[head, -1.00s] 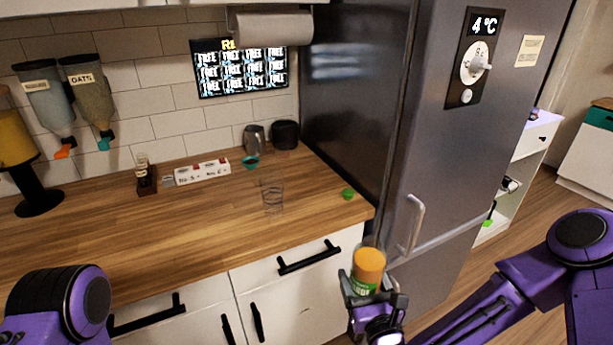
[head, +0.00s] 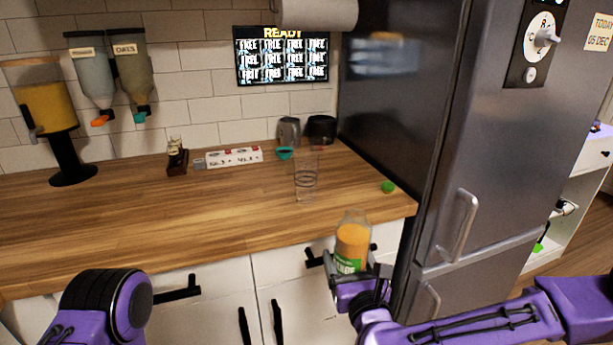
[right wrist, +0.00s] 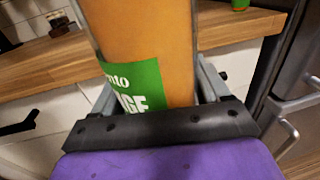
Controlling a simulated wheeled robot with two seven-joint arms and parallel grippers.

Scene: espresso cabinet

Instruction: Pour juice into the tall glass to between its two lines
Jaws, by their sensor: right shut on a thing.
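The tall glass (head: 306,180) stands upright on the wooden counter, clear, with faint lines around it; it looks empty. The juice bottle (head: 351,246) is clear with orange juice and a green label, and it has no cap on. My right gripper (head: 350,268) is shut around the bottle and holds it nearly upright in front of the counter's edge, lower than and right of the glass. In the right wrist view the bottle (right wrist: 145,50) fills the middle between the fingers. Of my left arm only a purple link shows in the head view; its gripper is out of view.
A green cap (head: 388,187) lies on the counter (head: 150,215) near the fridge (head: 440,110). Dispensers (head: 92,75) hang at the left. The counter's front is clear.

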